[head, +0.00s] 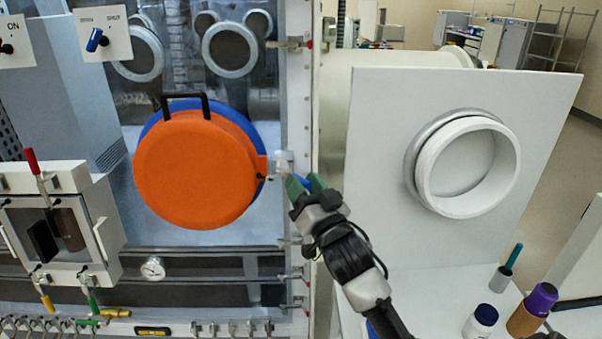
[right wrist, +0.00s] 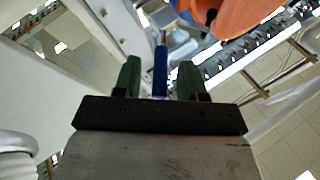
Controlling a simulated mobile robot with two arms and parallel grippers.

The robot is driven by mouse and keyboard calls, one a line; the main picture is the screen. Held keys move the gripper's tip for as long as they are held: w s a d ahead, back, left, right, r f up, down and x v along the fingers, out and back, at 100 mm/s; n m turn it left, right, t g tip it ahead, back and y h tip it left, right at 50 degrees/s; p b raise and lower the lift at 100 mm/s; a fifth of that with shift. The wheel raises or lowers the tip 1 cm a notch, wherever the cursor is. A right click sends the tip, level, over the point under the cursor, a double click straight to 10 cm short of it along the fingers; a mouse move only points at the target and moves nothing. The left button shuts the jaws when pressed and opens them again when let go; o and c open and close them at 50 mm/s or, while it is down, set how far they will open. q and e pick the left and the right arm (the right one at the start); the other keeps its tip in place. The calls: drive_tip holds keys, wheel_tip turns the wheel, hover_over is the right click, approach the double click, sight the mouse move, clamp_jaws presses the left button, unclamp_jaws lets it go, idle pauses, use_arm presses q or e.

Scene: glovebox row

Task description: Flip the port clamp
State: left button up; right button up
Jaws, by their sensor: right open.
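The port clamp shows as a blue handle (head: 304,181) beside the right edge of the round orange port door (head: 195,170). In the right wrist view the blue handle (right wrist: 160,72) stands upright between the two green fingers, with a gap on both sides. My right gripper (head: 302,185) is open around the handle, and its fingers partly hide it in the head view. The right gripper (right wrist: 158,78) also shows in the right wrist view. The door has a black handle (head: 186,97) on top and a blue ring (head: 243,125) behind it. My left gripper is not in view.
A white panel with a round port (head: 468,165) stands to the right. Bottles (head: 482,320) and a pen cup (head: 501,279) stand on the shelf below it. A small chamber with a red lever (head: 32,162) is at the left. A gauge (head: 153,268) sits below the door.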

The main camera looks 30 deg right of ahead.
drive_tip(key=shift+w+r, duration=0.25)
drive_tip(key=shift+w, duration=0.35)
clamp_jaws()
drive_tip(key=shift+d, duration=0.1)
